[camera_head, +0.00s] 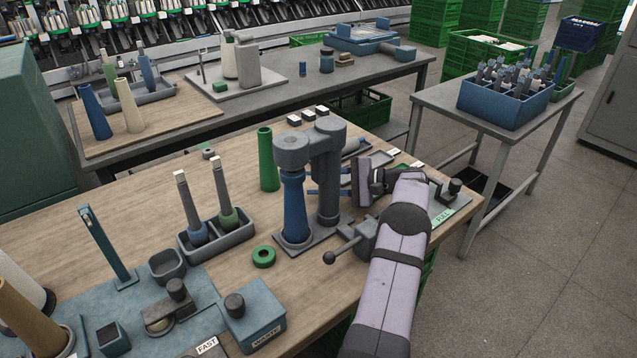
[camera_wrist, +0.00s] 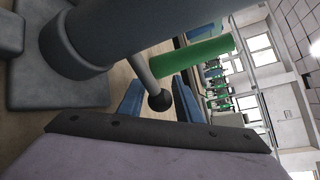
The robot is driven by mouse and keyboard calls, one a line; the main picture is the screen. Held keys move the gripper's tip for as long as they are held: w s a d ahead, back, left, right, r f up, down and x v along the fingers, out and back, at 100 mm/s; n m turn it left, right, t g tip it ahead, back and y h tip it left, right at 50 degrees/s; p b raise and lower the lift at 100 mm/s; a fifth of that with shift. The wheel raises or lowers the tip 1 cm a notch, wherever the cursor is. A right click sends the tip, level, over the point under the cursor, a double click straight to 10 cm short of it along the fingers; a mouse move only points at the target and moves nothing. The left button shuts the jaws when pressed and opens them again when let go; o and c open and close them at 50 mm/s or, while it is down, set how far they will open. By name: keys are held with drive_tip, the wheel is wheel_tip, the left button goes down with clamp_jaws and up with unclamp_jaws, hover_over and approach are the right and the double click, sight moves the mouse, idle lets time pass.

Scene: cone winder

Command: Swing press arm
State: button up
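The grey press stands on a base plate on the wooden bench, with a thick column (camera_head: 330,180). Its press arm (camera_head: 312,135) reaches left from the column top, over a blue cone (camera_head: 295,205) standing upright. In the wrist view the column (camera_wrist: 150,22) passes close in front of my gripper (camera_wrist: 157,84). The two blue fingers are apart. A thin grey rod with a dark ball knob (camera_wrist: 159,100) shows between them; contact is not visible. In the head view the column hides part of the fingers and this knob.
A green cone (camera_head: 267,160) stands behind the press. A clamp with a ball-ended lever (camera_head: 345,248) is at the bench's front edge, close to my arm. A green ring (camera_head: 263,256) and a grey tray with two spindles (camera_head: 216,238) are left of the press.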

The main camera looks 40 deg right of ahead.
clamp_jaws()
drive_tip(key=shift+s+d+r+m+t+h, duration=0.1)
drive_tip(key=shift+d+r+m+t+h, duration=0.05)
drive_tip(key=shift+d+m+t+h, duration=0.2)
drive_tip(key=shift+s+d+m+t+h+p, duration=0.15)
drive_tip(key=shift+d+m+t+h+p, duration=0.1)
drive_tip(key=shift+m+h+p, duration=0.2)
drive_tip(key=shift+o, duration=2.2)
unclamp_jaws()
drive_tip(key=shift+s, duration=0.1)
drive_tip(key=shift+b+v, duration=0.3)
drive_tip(key=shift+v, duration=3.3)
